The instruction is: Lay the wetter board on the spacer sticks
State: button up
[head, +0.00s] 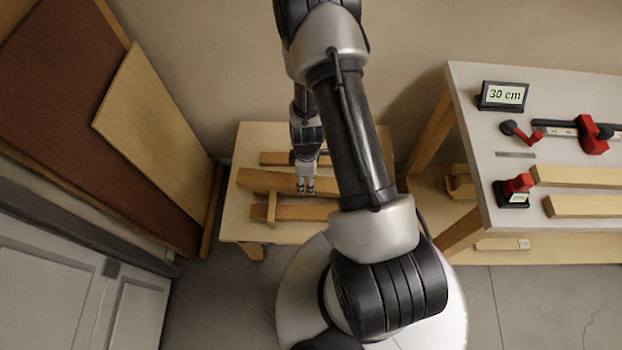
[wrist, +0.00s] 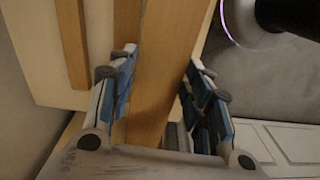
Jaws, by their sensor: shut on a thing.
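A low wooden table (head: 232,224) stands ahead, with several boards on it. My gripper (head: 306,190) points down and is shut on the middle board (head: 262,181), a long light-brown plank; in the wrist view, this board (wrist: 165,70) runs between my two fingers (wrist: 160,92). A darker board (head: 292,213) lies in front of it and another board (head: 275,158) lies behind it. A thin pale stick (head: 271,208) runs crosswise near the front board and under or against the held one. Whether the held board touches the stick, I cannot tell. No wetness marks show.
Large panels (head: 150,125) lean at left, close to the table. White cabinet doors (head: 60,295) stand lower left.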

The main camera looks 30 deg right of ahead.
jog(key=shift+s+d+f+n, duration=0.2)
jog(key=shift+s+f+n, duration=0.1)
jog(key=shift+f, duration=0.15)
jog(key=shift+s+d+f+n, duration=0.15)
jog(key=shift+s+f+n, duration=0.1)
jog(key=shift+f, duration=0.15)
notch_tip(320, 180, down, 10)
jog(key=b, duration=0.9)
jog(key=shift+r+b, duration=0.25)
jog(key=shift+b, duration=0.1)
jog(key=shift+f, duration=0.1)
jog(key=shift+f, duration=0.4)
jog(key=o, duration=1.1)
jog(key=shift+c, duration=0.2)
